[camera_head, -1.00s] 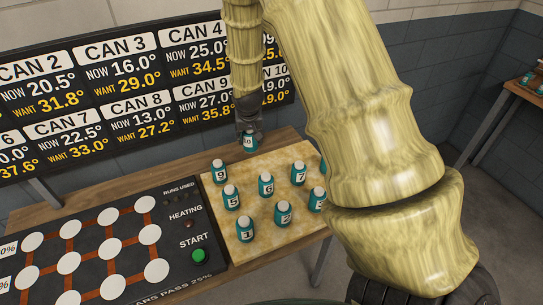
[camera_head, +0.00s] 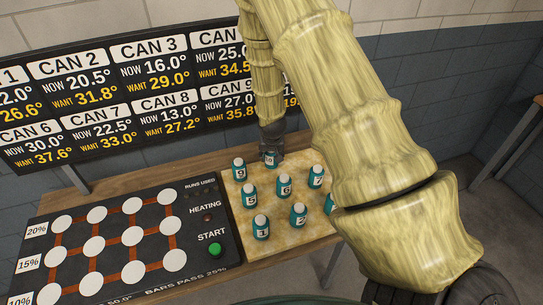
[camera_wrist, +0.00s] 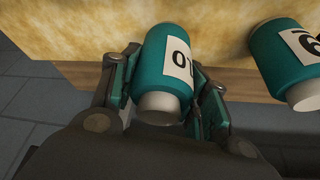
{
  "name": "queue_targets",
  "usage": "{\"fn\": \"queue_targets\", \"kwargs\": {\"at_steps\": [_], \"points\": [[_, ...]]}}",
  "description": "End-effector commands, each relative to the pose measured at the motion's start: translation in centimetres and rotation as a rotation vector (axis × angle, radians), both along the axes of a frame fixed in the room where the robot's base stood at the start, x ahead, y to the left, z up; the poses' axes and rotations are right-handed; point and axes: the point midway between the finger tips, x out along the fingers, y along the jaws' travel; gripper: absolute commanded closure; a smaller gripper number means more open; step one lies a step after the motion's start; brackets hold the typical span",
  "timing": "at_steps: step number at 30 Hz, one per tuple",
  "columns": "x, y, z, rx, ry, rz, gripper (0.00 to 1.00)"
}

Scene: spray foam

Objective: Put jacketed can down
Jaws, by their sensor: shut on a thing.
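The teal jacketed can labelled 10 (camera_head: 270,160) is at the back edge of the speckled yellow mat (camera_head: 285,246). My gripper (camera_head: 270,146) reaches down over it from behind. In the wrist view the can (camera_wrist: 172,48) sits between the two fingers of my gripper (camera_wrist: 166,85), with its pale cap toward the camera. The fingers are shut on its sides. It looks roughly upright. Whether its base touches the mat cannot be told.
Can 9 (camera_head: 239,170) stands close to the left of the held can. Cans 5 (camera_head: 249,197), 6 (camera_head: 284,188), 7 (camera_head: 316,178), 1 (camera_head: 261,230) and 2 (camera_head: 298,217) stand in front. A black heating panel (camera_head: 190,262) with a green start button (camera_head: 215,250) lies left.

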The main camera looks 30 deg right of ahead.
Motion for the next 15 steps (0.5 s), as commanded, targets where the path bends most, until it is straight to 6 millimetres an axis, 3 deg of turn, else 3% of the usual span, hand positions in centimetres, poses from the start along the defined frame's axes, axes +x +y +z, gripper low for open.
{"fn": "queue_targets", "kwargs": {"at_steps": [6, 15], "points": [[0.0, 0.0, -1.6, 0.0, 0.0, 0.0, 0.83], [0.0, 0.0, -1.9, 0.0, -0.001, -0.001, 0.83]]}}
